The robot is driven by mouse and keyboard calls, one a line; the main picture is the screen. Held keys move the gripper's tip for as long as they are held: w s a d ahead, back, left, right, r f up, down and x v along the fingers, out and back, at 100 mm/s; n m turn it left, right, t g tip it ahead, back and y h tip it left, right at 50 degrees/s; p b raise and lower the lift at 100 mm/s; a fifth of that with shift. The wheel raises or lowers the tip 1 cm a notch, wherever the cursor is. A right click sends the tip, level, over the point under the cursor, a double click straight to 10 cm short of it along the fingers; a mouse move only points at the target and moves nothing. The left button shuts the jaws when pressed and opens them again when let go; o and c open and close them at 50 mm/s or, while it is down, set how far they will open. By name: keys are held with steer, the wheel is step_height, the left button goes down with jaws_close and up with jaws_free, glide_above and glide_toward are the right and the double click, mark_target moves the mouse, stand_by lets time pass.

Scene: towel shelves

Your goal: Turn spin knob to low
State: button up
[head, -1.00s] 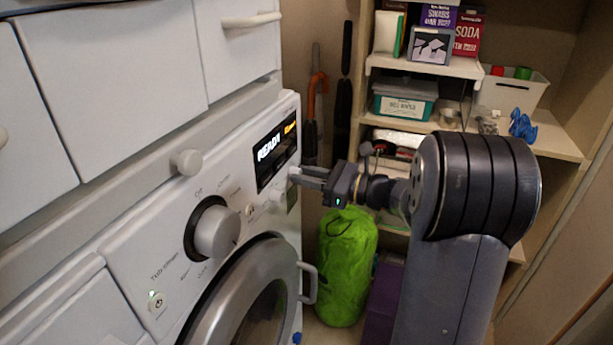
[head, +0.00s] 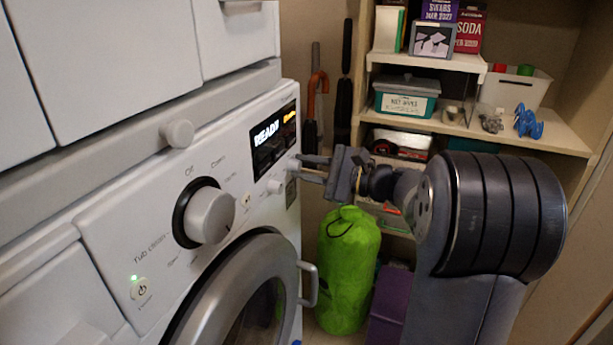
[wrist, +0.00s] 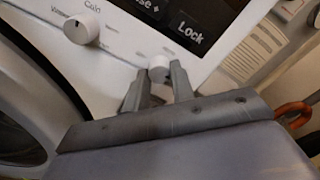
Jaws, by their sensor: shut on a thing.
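A small white knob (head: 293,165) sits on the washer's control panel, just below the right part of the dark display. It also shows in the wrist view (wrist: 158,67), between the fingertips; the small labels around it are too blurred to read. My gripper (head: 301,168) reaches in from the right and is shut on this knob, with one finger on each side. A second small white knob (wrist: 80,28), with temperature words such as "Warm" around it, sits to its left in the wrist view. It also shows in the head view (head: 276,186). No finger touches it.
The display (head: 273,140) reads "READY". A large dial (head: 210,216) is further left on the panel, above the round door (head: 232,290) with its handle (head: 308,284). A green bag (head: 348,270) stands below my arm. Shelves (head: 480,130) with boxes are behind.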

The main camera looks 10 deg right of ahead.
steer(key=shift+n+b, duration=0.7)
steer(key=shift+n, duration=0.4)
steer(key=o, duration=1)
steer(key=shift+p+v, duration=1.5)
steer(key=shift+v, duration=3.95)
steer(key=shift+a, duration=0.1)
